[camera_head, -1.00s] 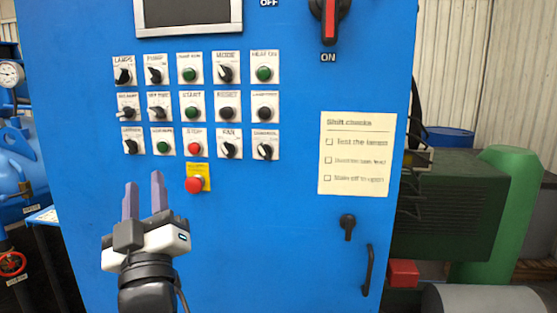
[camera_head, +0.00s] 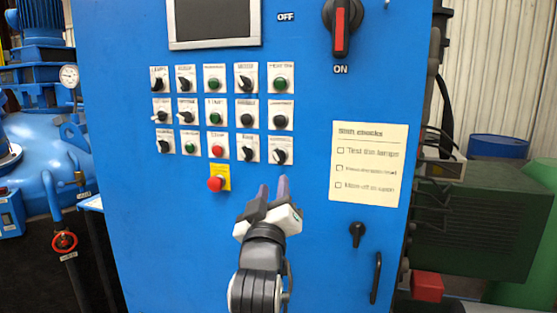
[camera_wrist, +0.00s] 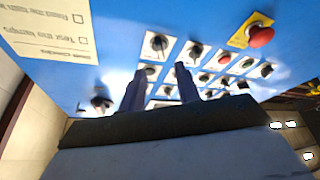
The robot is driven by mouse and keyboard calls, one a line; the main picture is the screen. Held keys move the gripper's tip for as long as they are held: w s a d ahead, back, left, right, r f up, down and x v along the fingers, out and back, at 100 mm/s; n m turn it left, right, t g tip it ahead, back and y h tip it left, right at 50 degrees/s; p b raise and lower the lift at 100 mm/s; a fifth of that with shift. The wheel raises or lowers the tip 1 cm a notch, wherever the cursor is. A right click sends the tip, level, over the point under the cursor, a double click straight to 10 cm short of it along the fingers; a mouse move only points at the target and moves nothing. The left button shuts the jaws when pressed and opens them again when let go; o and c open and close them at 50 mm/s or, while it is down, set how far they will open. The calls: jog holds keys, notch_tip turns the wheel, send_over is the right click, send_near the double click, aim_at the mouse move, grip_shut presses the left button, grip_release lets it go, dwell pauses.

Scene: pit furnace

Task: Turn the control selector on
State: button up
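The control selector (camera_head: 280,156) is a black knob on a small white plate, at the right end of the bottom row on the blue cabinet. Its label is blurred now, and I cannot tell its exact setting. In the wrist view, which is turned over, it appears to be the black knob (camera_wrist: 158,44) at the left of the nearest row. My gripper (camera_head: 273,186) is just below the selector in the head view, its two fingers apart and empty. The fingers (camera_wrist: 159,78) also show apart in the wrist view, pointing at the panel. No contact shows.
A red emergency button (camera_head: 216,184) on a yellow plate sits left of my gripper. The fan knob (camera_head: 248,149) is close beside the selector. A checklist (camera_head: 368,163), a key-like knob (camera_head: 357,230) and a handle (camera_head: 376,277) are to the right. A main switch (camera_head: 340,28) is above.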

aim_at(278, 161)
jog(key=p+x, duration=0.2)
jog(key=x, duration=0.6)
jog(key=shift+w+d+r+p, duration=0.1)
jog(key=shift+w+r+p, duration=0.1)
jog(key=shift+w+p, duration=0.1)
grip_shut()
